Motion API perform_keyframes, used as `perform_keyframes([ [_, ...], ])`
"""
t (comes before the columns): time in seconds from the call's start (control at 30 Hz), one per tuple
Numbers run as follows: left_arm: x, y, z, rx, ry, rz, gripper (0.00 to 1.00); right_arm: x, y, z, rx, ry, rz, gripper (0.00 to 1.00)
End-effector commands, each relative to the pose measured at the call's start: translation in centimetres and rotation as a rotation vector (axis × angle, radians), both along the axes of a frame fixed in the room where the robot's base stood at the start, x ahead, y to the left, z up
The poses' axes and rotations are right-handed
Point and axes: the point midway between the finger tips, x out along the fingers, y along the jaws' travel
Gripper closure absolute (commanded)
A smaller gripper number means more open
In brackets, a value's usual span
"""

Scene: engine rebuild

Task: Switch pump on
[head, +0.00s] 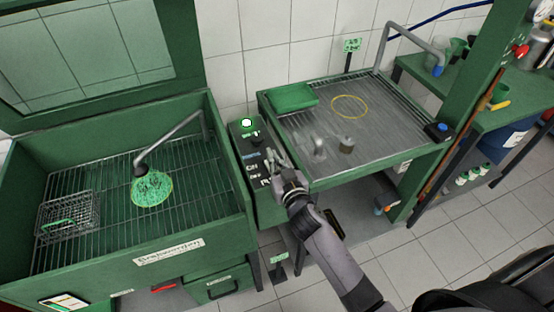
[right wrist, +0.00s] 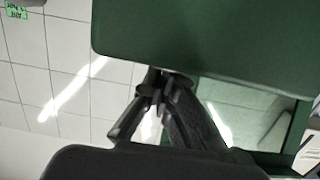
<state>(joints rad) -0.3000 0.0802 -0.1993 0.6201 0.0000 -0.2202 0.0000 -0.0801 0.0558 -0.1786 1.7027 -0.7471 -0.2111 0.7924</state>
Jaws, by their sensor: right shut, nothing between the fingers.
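A dark green control box (head: 238,153) stands between the washing basin and the drain table. A round green light (head: 246,123) glows at its far end. Small dark controls and white lettering lie on its top; I cannot tell which control is the pump switch or how it is set. My right gripper (head: 274,159) is at the box's right side, close to its top; I cannot tell whether it touches. In the right wrist view its fingers (right wrist: 160,82) are shut and empty, close to a green surface. My left gripper is not in view.
The drain table (head: 380,155) on the right holds a green tray (head: 291,97), a yellow ring (head: 349,106) and small metal parts (head: 346,145).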

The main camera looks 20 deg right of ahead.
Motion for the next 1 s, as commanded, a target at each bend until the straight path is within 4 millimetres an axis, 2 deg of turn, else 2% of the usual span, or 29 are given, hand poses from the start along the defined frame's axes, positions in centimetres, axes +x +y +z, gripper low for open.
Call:
perform_keyframes([
  [0.33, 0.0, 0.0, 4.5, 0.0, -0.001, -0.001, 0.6, 1.5, -0.5, 4.8, -0.001, -0.001, 0.0, 1.0],
  [0.4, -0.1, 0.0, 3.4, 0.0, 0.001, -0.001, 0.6, 0.1, -0.6, 4.1, -0.002, 0.002, 0.0, 1.0],
  [0.7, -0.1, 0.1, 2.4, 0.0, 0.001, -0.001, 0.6, -5.1, -0.7, 6.2, 0.0, 0.001, 0.001, 1.0],
  [0.83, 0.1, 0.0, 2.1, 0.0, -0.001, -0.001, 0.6, -6.7, -0.8, 6.9, -0.001, 0.001, 0.001, 1.0],
  [1.0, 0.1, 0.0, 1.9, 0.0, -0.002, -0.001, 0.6, -7.7, -0.8, 7.4, 0.0, 0.002, 0.001, 1.0],
])
